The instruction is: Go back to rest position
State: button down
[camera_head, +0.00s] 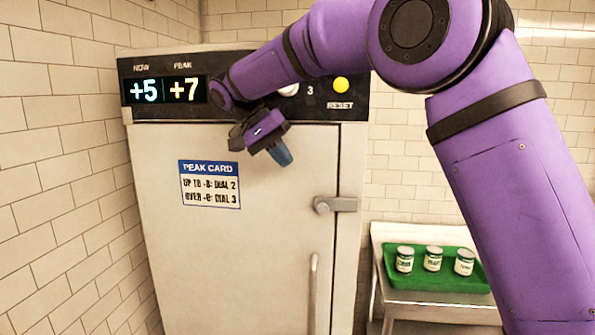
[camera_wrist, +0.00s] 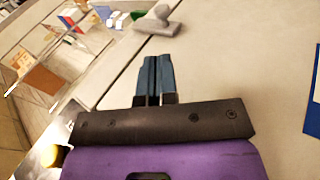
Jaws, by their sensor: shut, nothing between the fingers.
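My gripper (camera_head: 282,156) hangs in front of the upper part of a pale cabinet door (camera_head: 235,260), below the control panel. Its blue fingers point down and slightly right in the head view. In the wrist view my gripper (camera_wrist: 157,62) has its two fingers side by side, shut, with nothing between them. My purple arm reaches across from the upper right and hides part of the panel.
The black panel (camera_head: 240,65) reads NOW +5 and PEAK +7. A yellow RESET button (camera_head: 341,84) sits at its right. A peak card (camera_head: 209,184) is on the door, with a latch (camera_head: 335,204) right of it. A green tray (camera_head: 437,283) with three jars stands on a side table.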

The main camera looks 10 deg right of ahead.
jog(key=shift+w+a+r, duration=0.1)
jog(key=shift+a+r, duration=0.4)
jog(key=shift+d, duration=0.1)
jog(key=s+d+r+n+t+y, duration=0.25)
jog(key=s+d+y, duration=0.25)
jog(key=s+d, duration=1.05)
jog(key=s+d+f+n+t+y, duration=0.1)
jog(key=s+d+f, duration=0.3)
jog(key=s, duration=0.5)
jog(key=s+d+f+n+t+y, duration=0.1)
jog(key=s+d+f+t, duration=0.2)
jog(key=s, duration=0.7)
jog(key=shift+d+f, duration=0.4)
jog(key=shift+f, duration=0.45)
